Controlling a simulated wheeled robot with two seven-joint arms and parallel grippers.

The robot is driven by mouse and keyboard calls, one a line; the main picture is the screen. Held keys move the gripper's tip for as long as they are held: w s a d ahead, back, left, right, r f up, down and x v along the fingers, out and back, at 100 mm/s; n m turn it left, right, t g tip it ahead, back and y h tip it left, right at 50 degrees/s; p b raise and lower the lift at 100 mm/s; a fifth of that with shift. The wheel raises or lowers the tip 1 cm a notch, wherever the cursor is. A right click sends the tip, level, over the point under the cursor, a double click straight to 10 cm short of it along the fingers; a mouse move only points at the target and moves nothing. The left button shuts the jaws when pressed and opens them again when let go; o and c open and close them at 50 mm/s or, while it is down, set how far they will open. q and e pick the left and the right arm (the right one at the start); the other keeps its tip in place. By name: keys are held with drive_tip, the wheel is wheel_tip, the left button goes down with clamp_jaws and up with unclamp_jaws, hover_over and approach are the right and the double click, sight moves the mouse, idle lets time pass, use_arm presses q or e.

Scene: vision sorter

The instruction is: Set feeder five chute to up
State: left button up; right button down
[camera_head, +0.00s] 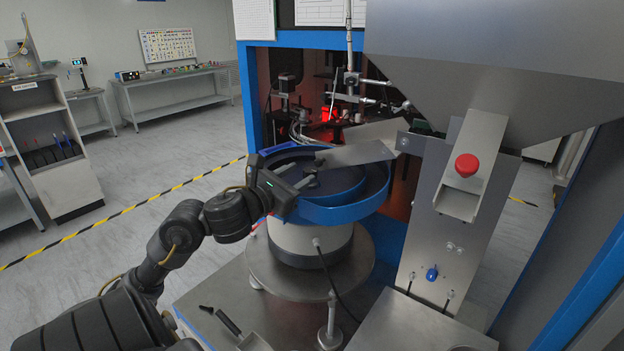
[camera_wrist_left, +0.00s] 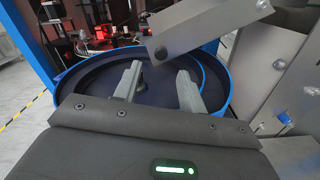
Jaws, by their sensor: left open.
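A blue vibratory feeder bowl (camera_head: 345,214) stands on a round metal stand. No label for feeder five is readable. My left gripper (camera_head: 312,172) is over the bowl, open and empty, its fingers apart in the left wrist view (camera_wrist_left: 160,76). The plate's end is just beyond the fingertips, and I see no contact. My right gripper is out of view.
A steel hopper (camera_head: 500,55) hangs at the right, above a sloped channel with a red knob (camera_head: 467,165). A blue knob (camera_head: 431,273) sits on the panel below. A black-handled scoop (camera_head: 228,322) lies on the metal table. Floor at left is free.

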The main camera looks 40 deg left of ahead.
sight(317, 164)
use_arm(q)
drive_tip(key=w, duration=0.2)
drive_tip(key=w+p, duration=0.1)
drive_tip(key=w, duration=0.2)
drive_tip(key=shift+w+a+r, duration=0.15)
drive_tip(key=shift+w+a, duration=0.1)
drive_tip(key=shift+w, duration=0.15)
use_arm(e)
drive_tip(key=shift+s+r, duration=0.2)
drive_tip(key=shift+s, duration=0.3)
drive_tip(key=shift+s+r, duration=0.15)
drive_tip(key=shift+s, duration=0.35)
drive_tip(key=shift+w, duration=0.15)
use_arm(q)
clamp_jaws()
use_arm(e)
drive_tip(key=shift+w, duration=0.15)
